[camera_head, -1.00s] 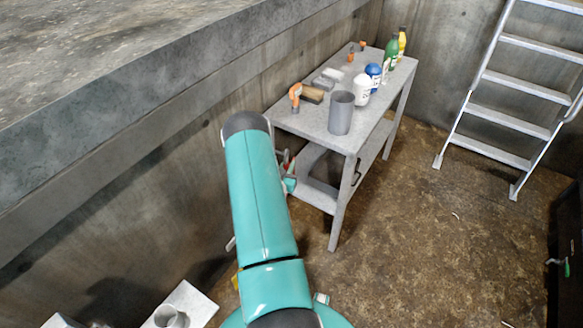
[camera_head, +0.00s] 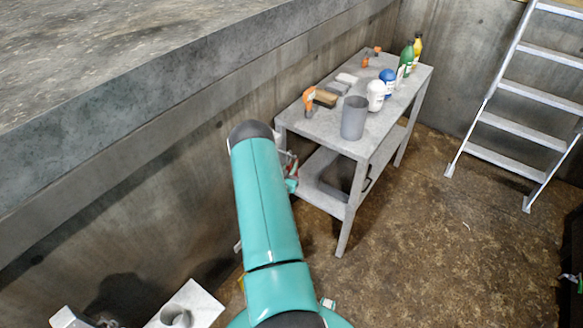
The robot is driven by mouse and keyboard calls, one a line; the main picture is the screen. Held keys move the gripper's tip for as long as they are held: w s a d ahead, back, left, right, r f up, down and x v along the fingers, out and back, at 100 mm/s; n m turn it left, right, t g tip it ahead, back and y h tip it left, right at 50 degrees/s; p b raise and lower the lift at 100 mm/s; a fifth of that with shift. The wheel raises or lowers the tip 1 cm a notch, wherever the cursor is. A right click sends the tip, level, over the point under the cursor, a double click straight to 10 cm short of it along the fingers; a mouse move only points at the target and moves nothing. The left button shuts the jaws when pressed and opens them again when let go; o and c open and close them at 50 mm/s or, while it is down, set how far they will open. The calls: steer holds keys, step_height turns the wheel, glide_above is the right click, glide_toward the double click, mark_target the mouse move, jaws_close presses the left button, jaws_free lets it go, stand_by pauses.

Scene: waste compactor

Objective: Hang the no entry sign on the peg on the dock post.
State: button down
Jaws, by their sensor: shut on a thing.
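My teal arm covers the middle of the view. Behind its far end, beside the bench, a small part of my gripper (camera_head: 287,160) shows. It is shut, with a small red-and-white edge (camera_head: 292,168) at it. This looks like part of the no entry sign, but the arm hides most of it, and its face and tilt cannot be seen. I cannot make out the dock post or its peg in this view.
A grey bench (camera_head: 337,136) holds a grey cup (camera_head: 353,118), an orange-handled tool (camera_head: 309,101), a brush and several bottles. A ladder (camera_head: 514,95) leans at the right. A concrete ledge (camera_head: 150,100) runs along the left. The brown floor (camera_head: 440,230) right of the bench is clear.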

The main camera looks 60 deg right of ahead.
stand_by(0.4)
steer(key=c, duration=1.3)
jaws_free()
steer(key=shift+o, duration=0.2)
steer(key=s+a, duration=0.1)
steer(key=a, duration=1.2)
steer(key=shift+a, duration=0.4)
steer(key=shift+s+r, duration=0.1)
steer(key=shift+s, duration=0.05)
